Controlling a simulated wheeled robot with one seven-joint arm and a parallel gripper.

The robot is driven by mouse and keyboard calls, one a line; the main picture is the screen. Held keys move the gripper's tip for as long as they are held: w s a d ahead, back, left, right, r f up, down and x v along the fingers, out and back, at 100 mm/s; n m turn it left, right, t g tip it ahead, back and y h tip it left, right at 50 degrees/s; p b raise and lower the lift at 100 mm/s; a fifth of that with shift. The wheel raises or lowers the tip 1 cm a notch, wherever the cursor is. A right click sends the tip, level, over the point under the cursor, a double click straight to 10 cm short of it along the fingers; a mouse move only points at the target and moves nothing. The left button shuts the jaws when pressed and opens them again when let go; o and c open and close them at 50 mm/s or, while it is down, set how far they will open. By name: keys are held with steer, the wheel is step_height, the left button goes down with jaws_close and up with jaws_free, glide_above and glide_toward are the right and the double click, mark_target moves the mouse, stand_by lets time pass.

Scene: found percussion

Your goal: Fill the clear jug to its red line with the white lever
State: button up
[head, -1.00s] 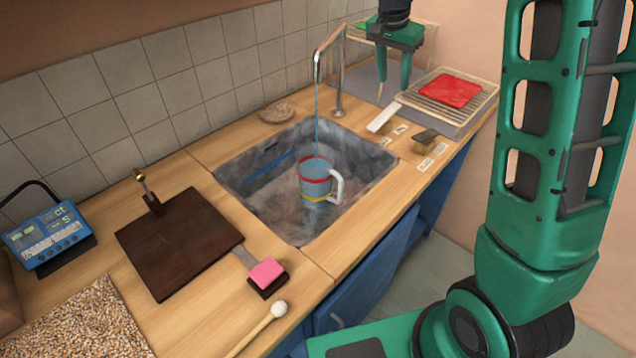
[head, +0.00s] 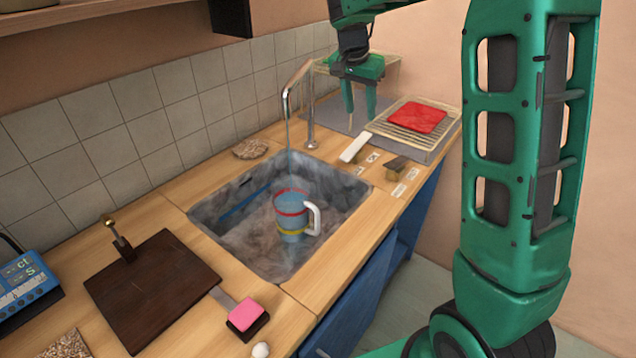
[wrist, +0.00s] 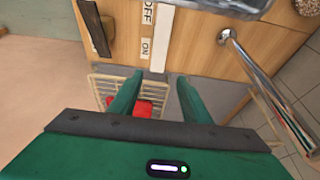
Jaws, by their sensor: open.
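The clear jug (head: 291,218) stands upright in the sink under the tap, with a red line near its rim, a yellow band lower down and a white handle. A thin stream of water (head: 288,135) runs from the tap (head: 300,85) toward it. I cannot tell the exact water level. The white lever (head: 353,149) lies on the counter right of the sink; it also shows in the wrist view (wrist: 158,38), beside OFF and ON labels. My gripper (head: 360,108) is open and empty, above and behind the white lever, its fingers pointing down.
A dark lever (head: 396,167) sits right of the white one. A wire rack (head: 385,130) with a red cloth (head: 418,117) is at the far end. A dark board (head: 150,290) and pink sponge (head: 246,313) lie left of the sink (head: 225,235).

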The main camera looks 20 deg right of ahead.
mark_target(364, 136)
steer(key=x, duration=0.9)
steer(key=shift+s+f, duration=0.2)
steer(key=shift+f, duration=0.1)
steer(key=shift+h, duration=0.3)
steer(key=c, duration=1.1)
